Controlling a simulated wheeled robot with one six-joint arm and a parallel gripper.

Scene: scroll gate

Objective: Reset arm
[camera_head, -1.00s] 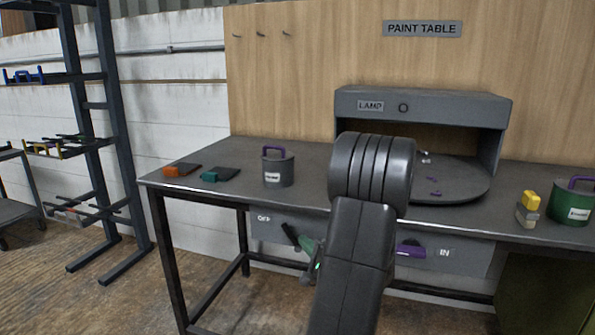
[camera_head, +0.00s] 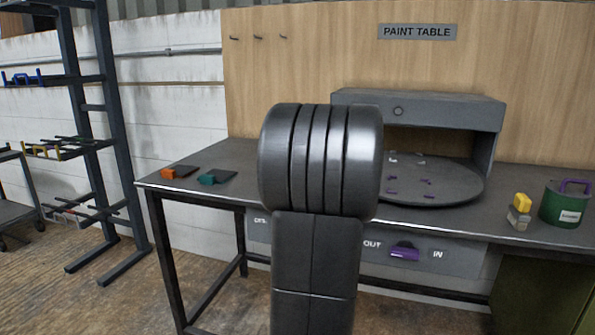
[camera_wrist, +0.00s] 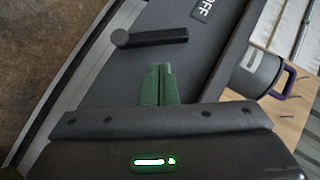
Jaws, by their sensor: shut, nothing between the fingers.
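My gripper (camera_wrist: 157,84) shows in the wrist view as two green fingers, shut and empty. It is in front of the drawer-like panel of the paint table, near a dark lever (camera_wrist: 150,37) beside the OFF label; the fingers look apart from the lever. In the head view my own arm stands upright in the middle and hides the gripper, the lever and the grey pot. The paint table (camera_head: 232,160) carries a lamp box (camera_head: 450,108) and a round turntable (camera_head: 440,192) with small purple and pale pieces.
An orange-handled tool (camera_head: 170,173) and a teal-handled tool (camera_head: 210,179) lie at the table's left. A yellow-topped block (camera_head: 521,202) and a green pot (camera_head: 565,205) stand at the right. A purple slider (camera_head: 404,251) sits between OUT and IN. A dark rack (camera_head: 110,120) stands left.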

